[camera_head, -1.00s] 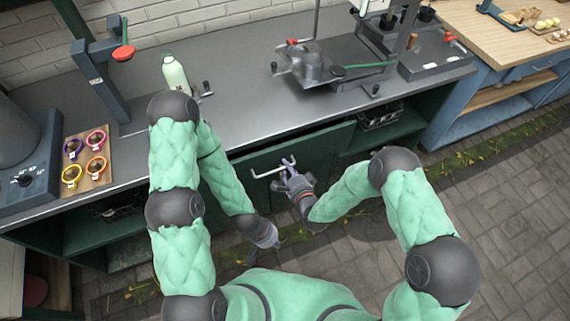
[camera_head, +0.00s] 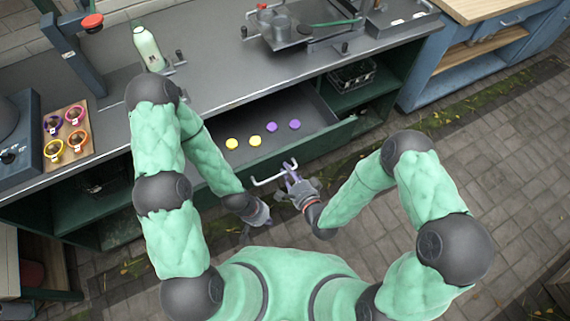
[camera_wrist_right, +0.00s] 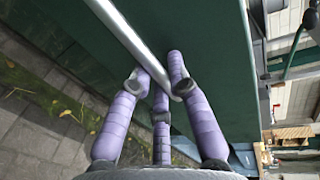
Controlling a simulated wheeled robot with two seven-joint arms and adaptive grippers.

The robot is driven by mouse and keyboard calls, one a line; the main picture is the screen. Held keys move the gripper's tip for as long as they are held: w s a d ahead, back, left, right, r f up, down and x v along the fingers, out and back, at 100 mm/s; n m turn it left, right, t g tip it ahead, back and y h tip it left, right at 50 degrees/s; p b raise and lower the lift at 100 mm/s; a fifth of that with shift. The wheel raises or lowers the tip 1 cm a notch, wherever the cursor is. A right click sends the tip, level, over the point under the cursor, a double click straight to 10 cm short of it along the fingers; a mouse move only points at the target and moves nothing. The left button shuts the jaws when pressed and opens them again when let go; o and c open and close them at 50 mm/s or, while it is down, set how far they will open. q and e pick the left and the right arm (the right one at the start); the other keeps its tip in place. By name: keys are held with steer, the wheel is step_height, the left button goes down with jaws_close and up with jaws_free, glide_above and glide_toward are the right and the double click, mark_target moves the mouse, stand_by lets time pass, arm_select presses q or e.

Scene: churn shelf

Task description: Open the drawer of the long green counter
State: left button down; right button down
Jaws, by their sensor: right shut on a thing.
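The long green counter (camera_head: 215,105) has a dark grey top. Its drawer (camera_head: 310,150) is pulled out toward me, with two yellow and two purple round pieces showing inside. The drawer's bar handle (camera_head: 268,181) is on the green front. My right gripper (camera_head: 290,170) is shut on the handle near its right end. In the right wrist view, the purple fingers (camera_wrist_right: 163,75) close around the silver handle bar (camera_wrist_right: 130,35). My left gripper (camera_head: 262,216) hangs low, left of the handle and apart from it; its fingers are too small to judge.
A green-white bottle (camera_head: 148,48), a wooden board (camera_head: 66,135) with several coloured rings, and a metal press (camera_head: 290,30) stand on the counter. Open shelves flank the drawer. A blue cabinet (camera_head: 480,60) stands at the right. Paved floor is clear at the right.

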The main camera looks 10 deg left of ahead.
steer(key=shift+s+d, duration=0.1)
steer(key=shift+s, duration=0.05)
steer(key=c, duration=1.2)
jaws_free()
steer(key=shift+o, duration=0.2)
steer(key=v, duration=1.2)
steer(key=shift+f, duration=0.1)
steer(key=w+d+f+n+g+h, duration=0.25)
steer(key=f+n+g, duration=0.2)
steer(key=f, duration=0.35)
steer(key=s+d+f+n+g+h, duration=0.2)
steer(key=s+d+f+n+g, duration=0.2)
steer(key=g, duration=0.4)
steer(key=s+f, duration=0.1)
steer(key=s, duration=0.1)
steer(key=shift+s+d+f, duration=0.25)
steer(key=shift+s+d, duration=0.05)
steer(key=shift+s, duration=0.05)
